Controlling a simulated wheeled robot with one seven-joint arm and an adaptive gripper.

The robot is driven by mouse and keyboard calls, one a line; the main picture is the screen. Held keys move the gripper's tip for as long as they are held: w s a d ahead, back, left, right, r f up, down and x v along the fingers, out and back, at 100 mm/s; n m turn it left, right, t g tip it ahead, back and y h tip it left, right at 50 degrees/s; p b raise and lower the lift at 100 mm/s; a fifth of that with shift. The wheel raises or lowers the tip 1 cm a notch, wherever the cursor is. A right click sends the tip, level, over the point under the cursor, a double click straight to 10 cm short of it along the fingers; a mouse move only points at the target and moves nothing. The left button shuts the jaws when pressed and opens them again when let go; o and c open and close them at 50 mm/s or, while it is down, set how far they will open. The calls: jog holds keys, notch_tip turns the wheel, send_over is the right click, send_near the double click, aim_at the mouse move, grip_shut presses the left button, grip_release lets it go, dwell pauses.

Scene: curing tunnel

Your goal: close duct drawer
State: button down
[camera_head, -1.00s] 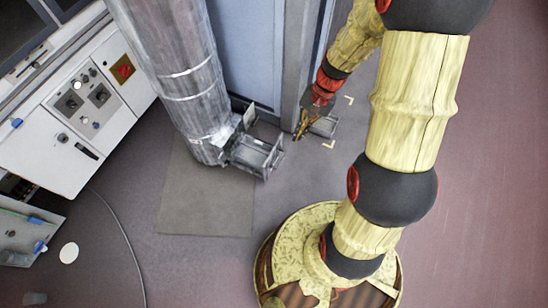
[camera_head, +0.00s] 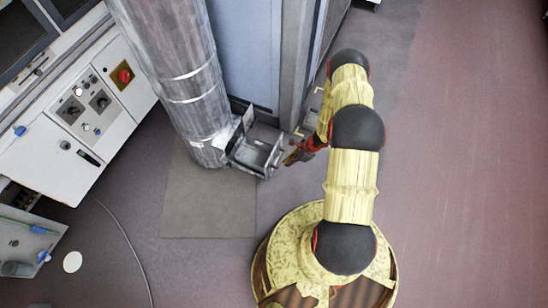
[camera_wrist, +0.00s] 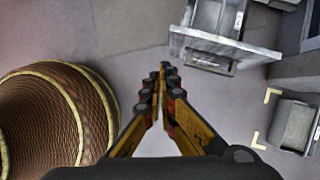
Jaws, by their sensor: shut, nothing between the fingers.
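The duct drawer (camera_head: 256,150) is a grey metal box that stands pulled out at the foot of the large round metal duct (camera_head: 180,75). In the wrist view the drawer (camera_wrist: 222,50) is at the top right, with a dark handle slot on its front face. My gripper (camera_head: 290,157) is just right of the drawer's front in the head view. In the wrist view my gripper (camera_wrist: 163,70) has its yellow fingers together at the tips, with nothing between them. The tips appear a little left of the drawer's front, and I cannot tell whether they touch it.
A small grey bin (camera_wrist: 296,125) stands on the floor between yellow corner marks, right of the drawer. A white control cabinet (camera_head: 85,110) is at the left, with a cable (camera_head: 125,235) on the floor. A flat mat (camera_head: 205,200) lies before the duct. Floor at right is clear.

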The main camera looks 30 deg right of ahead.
jog(key=w+d+f+m+h, duration=0.1)
jog(key=w+d+m+h, duration=0.15)
jog(key=w+d, duration=0.2)
jog(key=shift+m+t+y, duration=0.25)
jog(key=shift+m+t, duration=0.05)
jog(key=shift+m, duration=0.05)
jog(key=shift+w+a+f+b, duration=0.7)
jog(key=shift+w+f+b, duration=0.2)
jog(key=shift+f, duration=0.7)
jog(key=shift+w+a+f+b, duration=0.75)
jog(key=shift+w+f, duration=0.25)
jog(key=shift+f, duration=0.55)
jog(key=shift+w+a+f+b, duration=0.7)
jog(key=shift+w+f+b, duration=0.2)
jog(key=shift+f, duration=0.7)
jog(key=shift+w+a, duration=0.1)
jog(key=shift+a, duration=0.05)
